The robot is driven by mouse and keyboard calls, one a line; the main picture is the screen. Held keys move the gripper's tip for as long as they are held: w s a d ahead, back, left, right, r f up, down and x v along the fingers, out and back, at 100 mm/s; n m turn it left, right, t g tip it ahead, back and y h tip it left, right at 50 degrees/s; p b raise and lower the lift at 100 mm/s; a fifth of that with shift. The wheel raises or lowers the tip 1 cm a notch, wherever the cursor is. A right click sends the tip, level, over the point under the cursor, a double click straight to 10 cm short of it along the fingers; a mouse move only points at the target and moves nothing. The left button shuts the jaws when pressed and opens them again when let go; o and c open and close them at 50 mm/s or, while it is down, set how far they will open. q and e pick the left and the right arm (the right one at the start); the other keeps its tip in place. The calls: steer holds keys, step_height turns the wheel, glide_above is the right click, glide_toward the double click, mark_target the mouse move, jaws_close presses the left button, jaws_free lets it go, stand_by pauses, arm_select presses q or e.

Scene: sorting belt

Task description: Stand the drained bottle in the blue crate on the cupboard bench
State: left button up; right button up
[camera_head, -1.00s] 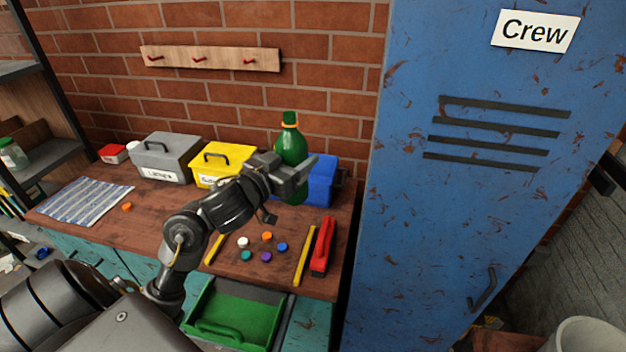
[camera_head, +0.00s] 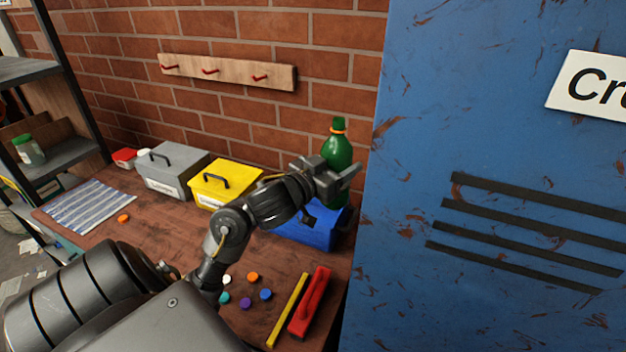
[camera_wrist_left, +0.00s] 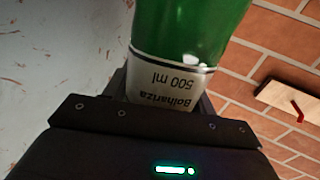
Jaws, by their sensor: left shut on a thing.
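The green bottle (camera_head: 337,152) is upright in my left gripper (camera_head: 328,180), with an orange ring at its neck. My left gripper is shut on it. In the left wrist view the bottle (camera_wrist_left: 190,30) fills the top middle, with a label reading "500 ml". The blue crate (camera_head: 308,232) sits at the right end of the wooden bench (camera_head: 150,215), below and just in front of the bottle. The arm hides part of the crate, and I cannot tell whether the bottle's base touches it. My right gripper is not in view.
A yellow box (camera_head: 226,183) and a grey box (camera_head: 172,170) stand left of the crate. A tall blue locker (camera_head: 480,130) rises close on the right. Several coloured caps, a yellow stick (camera_head: 288,310) and a red tool (camera_head: 310,302) lie in front. A striped cloth (camera_head: 90,213) lies left.

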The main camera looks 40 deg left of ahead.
arm_select(q)
steer(key=w+a+f, duration=0.8)
steer(key=w+f, duration=0.2)
steer(key=f, duration=0.2)
steer(key=shift+a+f+p, duration=0.25)
steer(key=shift+f+p, duration=0.05)
steer(key=shift+f, duration=0.1)
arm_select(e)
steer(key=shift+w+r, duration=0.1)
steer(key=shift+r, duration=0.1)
arm_select(q)
steer(key=shift+f, duration=0.45)
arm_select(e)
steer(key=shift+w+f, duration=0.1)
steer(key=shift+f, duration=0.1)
arm_select(q)
steer(key=shift+f, duration=0.15)
steer(key=o, duration=1.1)
